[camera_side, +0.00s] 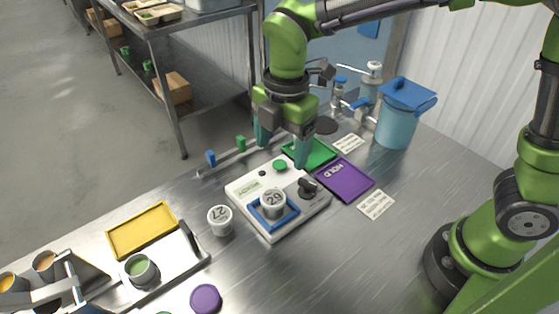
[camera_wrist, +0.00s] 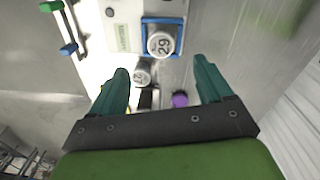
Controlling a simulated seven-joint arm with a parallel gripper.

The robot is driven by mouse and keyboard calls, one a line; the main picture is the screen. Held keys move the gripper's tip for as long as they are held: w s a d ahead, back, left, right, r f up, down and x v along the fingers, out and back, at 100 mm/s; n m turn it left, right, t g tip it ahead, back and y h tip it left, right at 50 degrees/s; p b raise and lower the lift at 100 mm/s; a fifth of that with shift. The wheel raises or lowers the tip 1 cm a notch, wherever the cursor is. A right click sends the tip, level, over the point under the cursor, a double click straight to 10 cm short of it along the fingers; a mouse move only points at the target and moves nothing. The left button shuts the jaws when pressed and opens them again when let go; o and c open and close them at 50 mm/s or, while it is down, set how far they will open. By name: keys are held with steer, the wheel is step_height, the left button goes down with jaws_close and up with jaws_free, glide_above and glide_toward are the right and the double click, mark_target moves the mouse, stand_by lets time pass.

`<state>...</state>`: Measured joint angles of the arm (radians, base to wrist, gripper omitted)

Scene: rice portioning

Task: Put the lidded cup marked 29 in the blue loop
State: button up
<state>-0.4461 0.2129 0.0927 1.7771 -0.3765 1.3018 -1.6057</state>
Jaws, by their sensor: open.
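The lidded cup marked 29 (camera_side: 273,201) stands upright inside the blue loop (camera_side: 292,217) on the white device (camera_side: 240,197). In the wrist view the cup marked 29 (camera_wrist: 160,44) shows within the blue loop (camera_wrist: 181,36), beyond my fingertips. A second lidded cup, marked 27 (camera_side: 220,220), stands on the table just left of the device; it also shows in the wrist view (camera_wrist: 142,74). My gripper (camera_side: 281,152) is open and empty, above the far side of the device. Its two teal fingers are wide apart in the wrist view (camera_wrist: 162,85).
A purple HOLD tray (camera_side: 345,180) and a green tray (camera_side: 322,154) lie beside the device. A blue lidded bin (camera_side: 397,118) stands behind right. A yellow tray (camera_side: 142,230), green-filled cup (camera_side: 139,269) and purple lid (camera_side: 205,299) are in front left. The front-right table is clear.

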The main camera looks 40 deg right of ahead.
steer(key=s+d+r+m+t, duration=0.2)
steer(key=d+m, duration=0.3)
steer(key=m, duration=0.3)
steer(key=s+d+r+m+t+y, duration=0.1)
steer(key=s+d+r+m+t, duration=0.1)
steer(key=s+d+m, duration=0.3)
steer(key=s+d+r+m+t, duration=0.2)
steer(key=d+m, duration=0.4)
steer(key=m, duration=0.5)
steer(key=shift+s+d+m+t+y, duration=0.3)
steer(key=shift+s+d+t, duration=0.1)
steer(key=shift+s, duration=0.4)
